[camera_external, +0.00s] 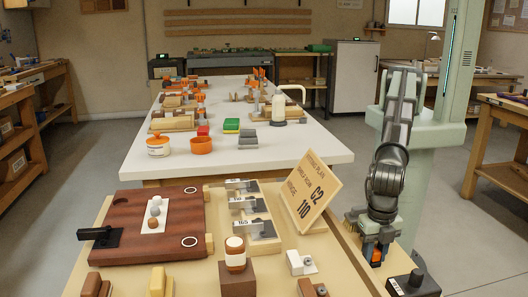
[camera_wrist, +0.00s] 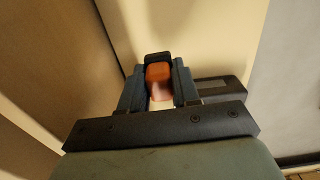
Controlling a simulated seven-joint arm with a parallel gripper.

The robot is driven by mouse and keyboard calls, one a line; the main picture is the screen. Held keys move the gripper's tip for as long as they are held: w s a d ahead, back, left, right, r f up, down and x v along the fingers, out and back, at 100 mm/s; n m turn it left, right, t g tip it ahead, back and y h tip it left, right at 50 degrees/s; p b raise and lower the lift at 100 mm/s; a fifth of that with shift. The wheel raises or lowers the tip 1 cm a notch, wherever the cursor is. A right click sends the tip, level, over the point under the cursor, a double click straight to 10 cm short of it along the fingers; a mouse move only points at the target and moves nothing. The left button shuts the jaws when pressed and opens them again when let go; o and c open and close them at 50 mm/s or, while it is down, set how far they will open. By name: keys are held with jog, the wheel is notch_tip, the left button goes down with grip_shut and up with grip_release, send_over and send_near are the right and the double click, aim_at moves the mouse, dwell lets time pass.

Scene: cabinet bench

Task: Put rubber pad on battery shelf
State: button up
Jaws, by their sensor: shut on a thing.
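My gripper (camera_external: 376,252) is low at the right side of the wooden bench, fingers pointing down. It is shut on a small orange block (camera_external: 377,257). In the wrist view the orange block (camera_wrist: 158,74) sits between the two dark fingers of my gripper (camera_wrist: 159,85); its lower part looks paler and blurred. I cannot tell whether this block is the rubber pad. No shelf is clearly marked as the battery shelf. A pale upright panel edge shows close to the fingers in the wrist view.
A dark red board (camera_external: 130,240) with a black handle lies at the left. A tan sign (camera_external: 311,192) stands behind. Labelled metal pieces (camera_external: 251,204) sit in the middle.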

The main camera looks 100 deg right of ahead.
aim_at(372, 265)
jog(key=shift+f, duration=2.1)
jog(key=shift+f, duration=0.15)
jog(key=o, duration=1)
jog(key=shift+o, duration=0.2)
notch_tip(372, 265, up, 12)
jog(key=shift+r, duration=0.15)
